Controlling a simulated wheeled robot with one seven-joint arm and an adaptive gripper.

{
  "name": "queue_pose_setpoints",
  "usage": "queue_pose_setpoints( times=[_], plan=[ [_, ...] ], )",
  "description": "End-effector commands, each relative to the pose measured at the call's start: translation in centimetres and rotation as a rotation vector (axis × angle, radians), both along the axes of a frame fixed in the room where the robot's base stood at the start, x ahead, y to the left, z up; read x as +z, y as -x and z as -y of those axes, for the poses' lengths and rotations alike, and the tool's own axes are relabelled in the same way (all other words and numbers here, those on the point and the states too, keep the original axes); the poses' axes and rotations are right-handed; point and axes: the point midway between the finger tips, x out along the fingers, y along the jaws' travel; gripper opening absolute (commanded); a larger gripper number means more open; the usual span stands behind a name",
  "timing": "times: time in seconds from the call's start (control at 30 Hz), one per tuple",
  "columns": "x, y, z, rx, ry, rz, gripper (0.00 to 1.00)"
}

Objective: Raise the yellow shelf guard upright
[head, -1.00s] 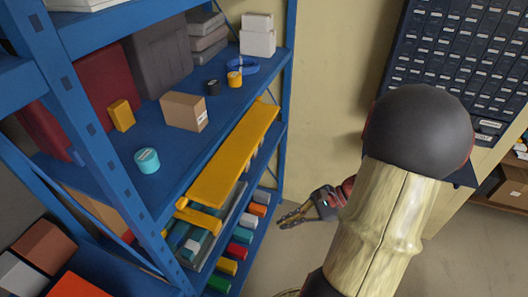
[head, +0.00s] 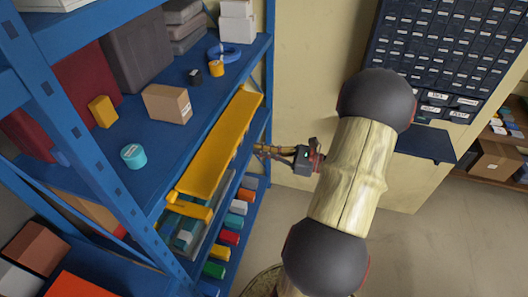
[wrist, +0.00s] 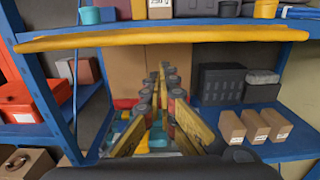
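The yellow shelf guard (head: 218,146) is a long flat bar on the front of the blue shelf unit, hanging tilted outward along the edge of the middle shelf. In the wrist view the guard (wrist: 165,39) spans nearly the whole width, above my fingers. My gripper (head: 258,150) is beside the far half of the guard, on its outer side. In the wrist view my gripper (wrist: 164,72) points into the shelf bay below the guard. Its fingers converge with tips close together and nothing visible between them. I see no clear contact with the guard.
The middle shelf (head: 150,165) holds a cardboard box (head: 167,104), a teal roll (head: 134,156) and other items. Coloured bins (head: 229,237) fill the level below. Small brown boxes (wrist: 255,125) stand right of my fingers in the wrist view. Floor outside the shelf is clear.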

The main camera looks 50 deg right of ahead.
Motion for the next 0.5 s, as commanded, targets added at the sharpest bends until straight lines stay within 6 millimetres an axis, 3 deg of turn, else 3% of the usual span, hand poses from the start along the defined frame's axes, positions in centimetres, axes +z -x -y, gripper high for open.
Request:
queue_pose_setpoints(
  times=[0.5],
  plan=[
    [0.4,-3.0,-1.3,0.002,0.001,-0.001,0.00]
  ],
)
